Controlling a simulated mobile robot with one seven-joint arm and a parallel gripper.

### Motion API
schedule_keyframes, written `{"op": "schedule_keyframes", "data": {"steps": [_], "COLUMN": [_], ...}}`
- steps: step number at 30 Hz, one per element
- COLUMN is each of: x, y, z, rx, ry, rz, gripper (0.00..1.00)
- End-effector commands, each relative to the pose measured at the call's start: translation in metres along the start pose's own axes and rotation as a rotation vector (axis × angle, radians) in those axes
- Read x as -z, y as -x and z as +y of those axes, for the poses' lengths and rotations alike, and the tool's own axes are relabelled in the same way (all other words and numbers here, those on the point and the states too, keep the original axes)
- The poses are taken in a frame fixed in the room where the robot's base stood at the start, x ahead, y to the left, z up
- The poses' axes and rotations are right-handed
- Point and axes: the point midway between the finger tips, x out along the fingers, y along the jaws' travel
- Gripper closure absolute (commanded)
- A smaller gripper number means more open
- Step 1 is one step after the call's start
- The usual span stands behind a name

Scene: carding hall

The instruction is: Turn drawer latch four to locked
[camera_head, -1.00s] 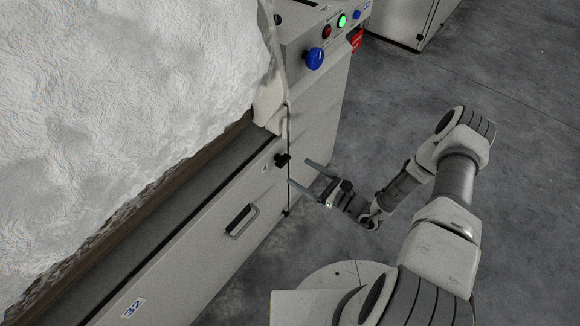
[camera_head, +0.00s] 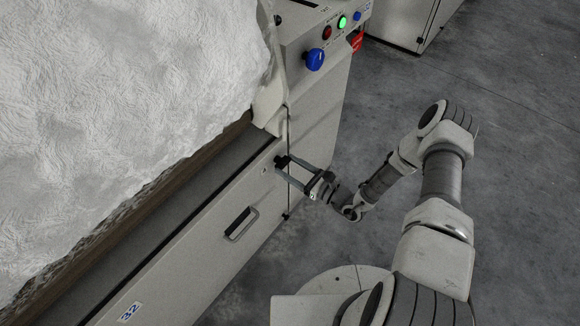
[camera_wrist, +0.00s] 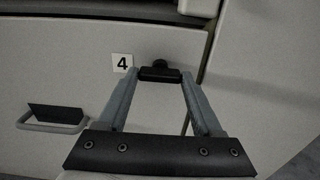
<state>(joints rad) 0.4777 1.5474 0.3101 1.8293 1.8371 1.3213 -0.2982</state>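The drawer latch (camera_wrist: 160,72) is a small black knob with a bar, lying level in the wrist view, just right of a white label (camera_wrist: 122,63) reading 4. In the head view the latch (camera_head: 281,161) sits at the upper right of the drawer front. My gripper (camera_wrist: 160,76) has its two grey fingers spread, one tip by each end of the bar. I cannot tell whether the tips touch it. In the head view my gripper (camera_head: 284,167) reaches the latch from the right.
A drawer handle (camera_head: 241,223) sticks out left of the latch. A control panel with a blue knob (camera_head: 315,60) and a lit green button (camera_head: 342,22) stands above. White fibre (camera_head: 120,120) bulks at left. The grey floor (camera_head: 500,200) at right is open.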

Motion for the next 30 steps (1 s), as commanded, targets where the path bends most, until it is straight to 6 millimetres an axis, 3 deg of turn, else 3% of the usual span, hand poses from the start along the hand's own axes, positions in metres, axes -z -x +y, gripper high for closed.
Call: {"op": "schedule_keyframes", "data": {"steps": [1, 6, 17, 30], "x": [0.0001, 0.0001, -0.0005, -0.0014], "y": [0.0002, 0.0003, 0.0005, 0.0008], "z": [0.0, 0.0, 0.0001, 0.0003], "rx": [0.0, 0.0, 0.0, 0.001], "ry": [0.0, 0.0, 0.072, 0.429], "rz": [0.0, 0.0, 0.001, 0.001], "gripper": [0.62, 0.88, 0.88, 0.88]}}
